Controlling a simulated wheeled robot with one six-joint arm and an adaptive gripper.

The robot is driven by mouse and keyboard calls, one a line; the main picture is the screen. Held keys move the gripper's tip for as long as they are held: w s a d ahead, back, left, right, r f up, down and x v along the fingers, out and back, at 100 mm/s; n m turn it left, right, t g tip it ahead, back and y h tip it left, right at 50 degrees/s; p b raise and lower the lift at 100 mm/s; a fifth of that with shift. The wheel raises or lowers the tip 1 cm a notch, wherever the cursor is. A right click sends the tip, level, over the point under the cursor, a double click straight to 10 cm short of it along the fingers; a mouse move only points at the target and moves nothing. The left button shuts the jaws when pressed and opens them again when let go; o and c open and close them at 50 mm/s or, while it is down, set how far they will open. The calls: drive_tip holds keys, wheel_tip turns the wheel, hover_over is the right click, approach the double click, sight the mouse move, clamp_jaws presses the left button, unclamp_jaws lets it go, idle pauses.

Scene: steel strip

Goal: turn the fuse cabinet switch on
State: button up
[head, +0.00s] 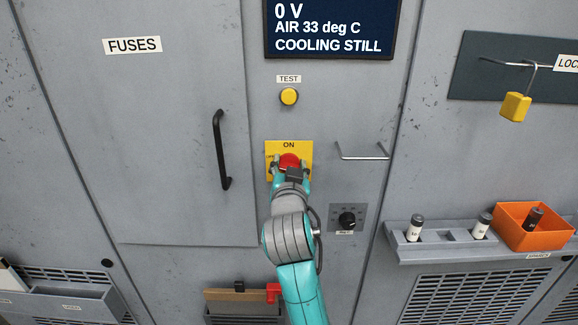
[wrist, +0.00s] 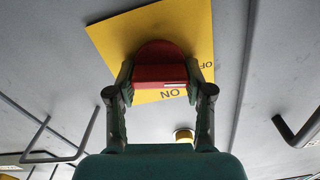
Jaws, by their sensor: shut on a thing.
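The fuse cabinet switch is a red knob (head: 290,160) on a yellow plate (head: 304,147) marked ON at the top. In the wrist view the red knob (wrist: 160,62) fills the space between the fingers, and the yellow plate (wrist: 110,38) shows ON and part of OFF. A white line on the knob's lower face lies near the right finger. My gripper (head: 290,167) is shut on the red knob, one finger on each side; it also shows in the wrist view (wrist: 160,88). My wrist hides the plate's lower part in the head view.
The FUSES door (head: 170,130) with a black handle (head: 222,150) is left of the switch. A yellow TEST button (head: 289,97) is above, under a display (head: 330,28) reading 0 V. A wire handle (head: 362,152) and a black dial (head: 347,219) are to the right.

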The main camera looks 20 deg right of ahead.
drive_tip(key=m, duration=0.4)
drive_tip(key=shift+d+m, duration=0.1)
drive_tip(key=shift+m, duration=0.2)
drive_tip(key=m, duration=0.3)
drive_tip(key=shift+f+m, duration=0.15)
drive_tip(key=shift+m, duration=0.15)
drive_tip(key=m, duration=0.7)
drive_tip(key=shift+d+f, duration=0.1)
drive_tip(key=shift+f, duration=0.1)
drive_tip(key=o, duration=1.2)
drive_tip(key=shift+c, duration=0.2)
drive_tip(key=shift+s, duration=0.15)
drive_tip(key=v, duration=1.2)
